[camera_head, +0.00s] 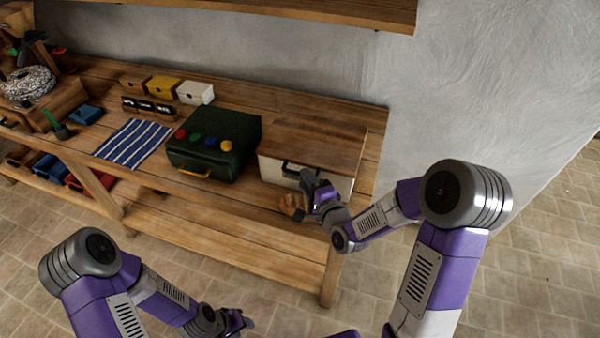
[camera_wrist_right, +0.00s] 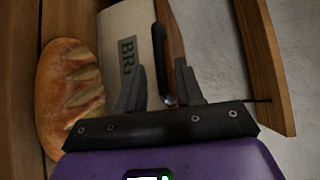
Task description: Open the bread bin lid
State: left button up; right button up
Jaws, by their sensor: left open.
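The bread bin (camera_head: 268,172) is a cream box with a wooden lid (camera_head: 315,145) and a black handle on its front. It stands at the right end of the workbench, and the lid looks closed. In the right wrist view the bin (camera_wrist_right: 118,28) shows part of its lettering, and the black handle (camera_wrist_right: 162,65) reaches between my right fingers. My right gripper (camera_head: 314,184) is at the bin's front; in its wrist view its fingers (camera_wrist_right: 161,82) stand apart around the handle, with gaps visible. My left gripper (camera_head: 240,322) is open and empty, low in front of the bench.
A loaf of bread (camera_wrist_right: 72,95) lies in front of the bin, beside my right gripper (camera_head: 293,207). A dark green case (camera_head: 215,160) with coloured knobs stands left of the bin. A striped cloth (camera_head: 133,142) and small drawers (camera_head: 195,92) lie further left. A shelf (camera_head: 300,8) hangs above.

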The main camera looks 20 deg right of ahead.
jog(key=shift+x, duration=1.95)
grip_shut()
